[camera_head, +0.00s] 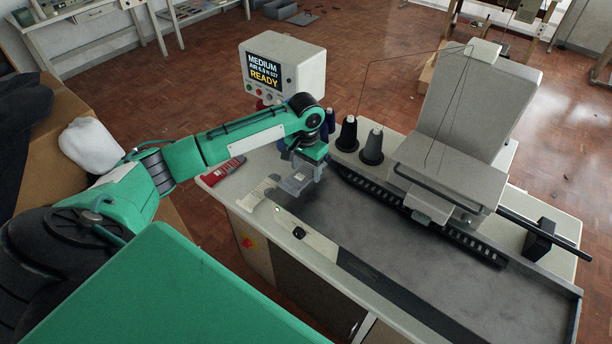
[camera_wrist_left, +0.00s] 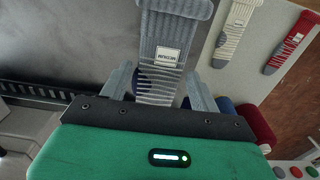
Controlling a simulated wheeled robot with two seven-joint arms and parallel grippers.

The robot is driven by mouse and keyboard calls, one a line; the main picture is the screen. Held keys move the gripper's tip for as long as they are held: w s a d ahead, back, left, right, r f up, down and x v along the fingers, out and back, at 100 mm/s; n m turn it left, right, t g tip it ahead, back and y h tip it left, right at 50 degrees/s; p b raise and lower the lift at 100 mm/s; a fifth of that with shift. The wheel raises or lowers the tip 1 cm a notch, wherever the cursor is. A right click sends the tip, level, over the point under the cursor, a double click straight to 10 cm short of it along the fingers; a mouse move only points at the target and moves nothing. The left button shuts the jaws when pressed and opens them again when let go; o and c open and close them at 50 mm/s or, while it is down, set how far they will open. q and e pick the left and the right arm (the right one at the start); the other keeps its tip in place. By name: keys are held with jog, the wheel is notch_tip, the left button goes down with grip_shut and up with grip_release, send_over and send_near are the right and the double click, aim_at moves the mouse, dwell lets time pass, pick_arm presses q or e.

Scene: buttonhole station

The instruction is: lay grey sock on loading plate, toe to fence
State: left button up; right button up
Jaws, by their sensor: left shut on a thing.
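My left gripper (camera_head: 296,184) hangs low over the near left end of the dark grey loading plate (camera_head: 430,262). In the left wrist view its two fingers (camera_wrist_left: 160,88) are shut on the grey sock (camera_wrist_left: 163,62). My right gripper is not in view.
A pale striped sock (camera_head: 258,192) and a red sock (camera_head: 222,171) lie on the bench left of the gripper. Yarn cones (camera_head: 372,147) stand behind it. The machine head (camera_head: 470,115) rises over the plate's far side. A screen (camera_head: 283,72) reads READY. Most of the plate is bare.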

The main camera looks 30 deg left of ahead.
aim_at(306, 173)
pick_arm(q)
notch_tip(306, 173, down, 5)
jog(key=shift+p, duration=0.5)
jog(key=o, duration=0.9)
jog(key=shift+f, duration=0.1)
jog(key=shift+o, duration=0.2)
notch_tip(306, 173, up, 12)
jog(key=shift+r+b, duration=0.2)
jog(key=shift+b, duration=1.05)
jog(key=shift+f, duration=0.1)
